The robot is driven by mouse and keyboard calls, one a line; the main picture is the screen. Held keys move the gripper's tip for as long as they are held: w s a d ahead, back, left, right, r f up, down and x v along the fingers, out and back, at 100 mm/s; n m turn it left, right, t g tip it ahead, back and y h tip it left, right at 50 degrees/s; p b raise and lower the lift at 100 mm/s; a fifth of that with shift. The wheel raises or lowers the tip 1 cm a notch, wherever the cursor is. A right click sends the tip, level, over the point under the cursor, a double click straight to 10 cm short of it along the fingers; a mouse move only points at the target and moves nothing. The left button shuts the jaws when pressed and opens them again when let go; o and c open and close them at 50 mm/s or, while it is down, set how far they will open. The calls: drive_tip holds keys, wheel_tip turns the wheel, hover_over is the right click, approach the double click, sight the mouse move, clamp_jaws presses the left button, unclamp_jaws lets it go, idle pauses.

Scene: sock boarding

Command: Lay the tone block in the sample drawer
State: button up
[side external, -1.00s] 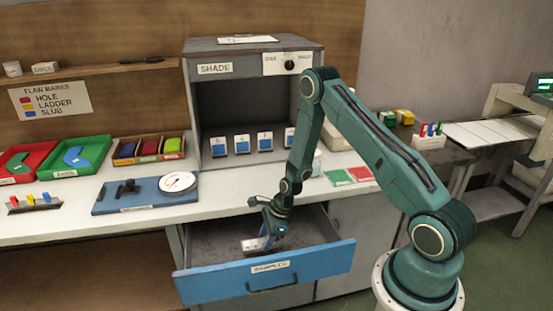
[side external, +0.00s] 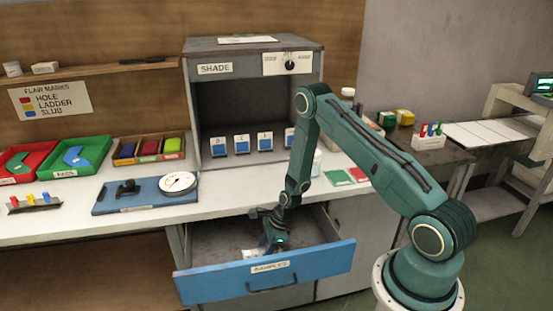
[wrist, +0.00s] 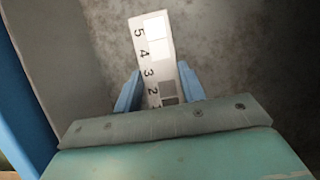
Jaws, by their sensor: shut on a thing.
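The tone block is a white strip with numbers and patches running from white to dark grey; it shows in the wrist view (wrist: 155,45). My gripper (wrist: 160,85) is shut on it, with a blue finger on each side. In the side view my gripper (side external: 270,246) is down inside the open sample drawer (side external: 264,276), behind its blue front. Only a small pale bit of the block (side external: 250,253) shows there. The drawer's grey floor lies under the block; I cannot tell if they touch.
The drawer is pulled out below the white counter (side external: 235,198). The grey shade cabinet (side external: 207,110) stands above it with several small blue-and-white blocks inside. A blue board (side external: 145,195) with a round dial lies left. Bare drawer floor (wrist: 240,50) surrounds the block.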

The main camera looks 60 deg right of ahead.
drive_tip(key=shift+f, duration=0.15)
drive_tip(key=o, duration=1)
drive_tip(key=shift+c, duration=0.2)
drive_tip(key=shift+r, duration=0.2)
drive_tip(key=v, duration=1.2)
